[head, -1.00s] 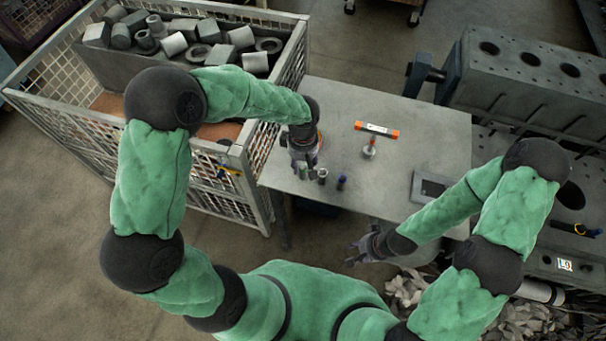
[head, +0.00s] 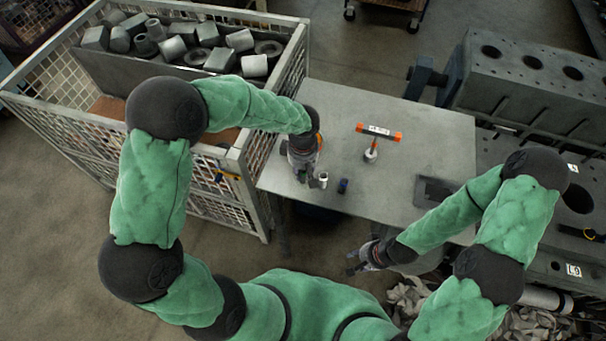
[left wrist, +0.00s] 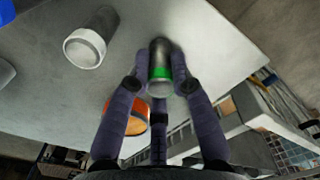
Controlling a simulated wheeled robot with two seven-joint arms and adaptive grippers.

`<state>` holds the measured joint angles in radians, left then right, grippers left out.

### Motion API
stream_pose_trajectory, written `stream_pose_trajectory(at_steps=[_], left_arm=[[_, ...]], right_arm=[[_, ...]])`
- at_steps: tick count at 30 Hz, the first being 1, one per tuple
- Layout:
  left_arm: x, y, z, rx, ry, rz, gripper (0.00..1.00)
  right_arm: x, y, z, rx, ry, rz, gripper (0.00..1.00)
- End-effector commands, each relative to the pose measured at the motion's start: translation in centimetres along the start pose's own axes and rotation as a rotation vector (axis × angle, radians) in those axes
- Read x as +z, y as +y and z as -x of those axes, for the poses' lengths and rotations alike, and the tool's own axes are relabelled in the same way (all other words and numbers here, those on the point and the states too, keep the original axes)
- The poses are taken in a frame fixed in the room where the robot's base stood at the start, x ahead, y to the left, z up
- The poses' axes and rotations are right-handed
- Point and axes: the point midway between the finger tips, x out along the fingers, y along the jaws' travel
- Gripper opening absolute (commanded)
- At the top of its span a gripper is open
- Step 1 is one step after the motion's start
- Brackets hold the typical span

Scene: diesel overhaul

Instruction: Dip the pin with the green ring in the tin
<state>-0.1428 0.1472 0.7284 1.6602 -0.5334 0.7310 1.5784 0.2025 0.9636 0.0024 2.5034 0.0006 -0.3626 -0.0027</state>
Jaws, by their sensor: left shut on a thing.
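My left gripper (left wrist: 160,82) is shut on a dark grey pin with a green ring (left wrist: 160,58), with its fingers around it over the grey table. In the head view, my left gripper (head: 303,175) is near the table's front left corner and largely hides this pin. An orange round thing with a dark rim (left wrist: 124,118) shows partly behind a finger in the left wrist view; I cannot tell whether it is the tin. My right gripper (head: 358,262) looks open and empty, in front of the table's front edge.
A pin with a white end (head: 323,180) and a pin with a blue ring (head: 343,186) stand close by on the table (head: 420,130). A mesh crate (head: 245,165) borders the left side.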

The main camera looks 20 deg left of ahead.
Motion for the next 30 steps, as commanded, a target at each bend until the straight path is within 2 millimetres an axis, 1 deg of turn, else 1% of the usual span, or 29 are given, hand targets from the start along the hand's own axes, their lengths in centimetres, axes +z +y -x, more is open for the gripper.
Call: stream_pose_trajectory(at_steps=[6, 7, 8, 9, 17, 30], left_arm=[[0.0, 0.0, 0.0, 0.0, 0.0, 0.0, 0.0], [0.0, 0.0, 0.0, 0.001, 0.0, 0.0, 0.14], [0.0, 0.0, 0.0, 0.001, 0.0, 0.0, 0.06], [0.0, 0.0, 0.0, 0.001, 0.0, 0.0, 0.0], [0.0, 0.0, 0.2, 0.001, 0.0, 0.0, 0.0], [0.0, 0.0, 2.7, 0.001, 0.0, 0.0, 0.0]], right_arm=[[0.0, 0.0, 0.0, 0.0, 0.0, 0.0, 0.4], [0.0, 0.0, 0.0, 0.0, 0.0, 0.0, 0.4], [0.0, 0.0, 0.0, 0.0, 0.0, 0.0, 0.4], [0.0, 0.0, 0.0, 0.0, 0.0, 0.0, 0.4], [0.0, 0.0, 0.1, 0.0, 0.0, 0.0, 0.4], [0.1, -0.5, 1.3, 0.0, 0.0, 0.0, 0.4]])
